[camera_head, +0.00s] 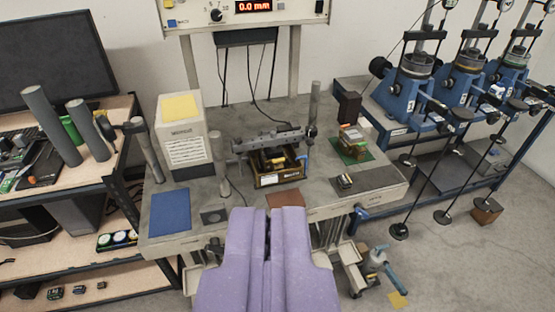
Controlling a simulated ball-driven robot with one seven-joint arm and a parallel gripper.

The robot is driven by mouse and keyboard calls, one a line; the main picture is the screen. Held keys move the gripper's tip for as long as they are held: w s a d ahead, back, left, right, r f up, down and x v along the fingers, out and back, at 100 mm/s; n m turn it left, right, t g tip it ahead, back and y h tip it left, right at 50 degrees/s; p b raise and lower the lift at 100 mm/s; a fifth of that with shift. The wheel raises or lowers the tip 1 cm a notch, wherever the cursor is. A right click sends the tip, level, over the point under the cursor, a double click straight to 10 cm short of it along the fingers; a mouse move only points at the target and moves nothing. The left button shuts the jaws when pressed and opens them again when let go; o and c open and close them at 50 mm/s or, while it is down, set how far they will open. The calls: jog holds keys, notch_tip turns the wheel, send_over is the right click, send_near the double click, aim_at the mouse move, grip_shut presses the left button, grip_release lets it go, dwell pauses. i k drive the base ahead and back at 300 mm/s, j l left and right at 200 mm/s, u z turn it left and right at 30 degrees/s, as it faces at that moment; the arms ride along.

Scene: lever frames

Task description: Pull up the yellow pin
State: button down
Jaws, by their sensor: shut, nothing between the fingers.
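My gripper (266,213) is purple and points forward from the bottom middle of the head view. Its two fingers are shut with nothing between them. It stands in front of the near edge of a grey table (330,195). A small yellow-brown framed device (280,176) sits on the table beyond the fingertips, with a dark grey bar across its top. I cannot make out a yellow pin; it may be too small or hidden.
On the table, a white box with a yellow top (180,107) and a blue mat (170,211) are left, a green board (352,150) right. Blue lever machines (410,90) stand at right. Shelves with a monitor (55,55) stand at left.

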aim_at(280, 161)
jog(key=i, duration=0.55)
jog(key=i+j+z, duration=0.1)
jog(key=i, duration=0.45)
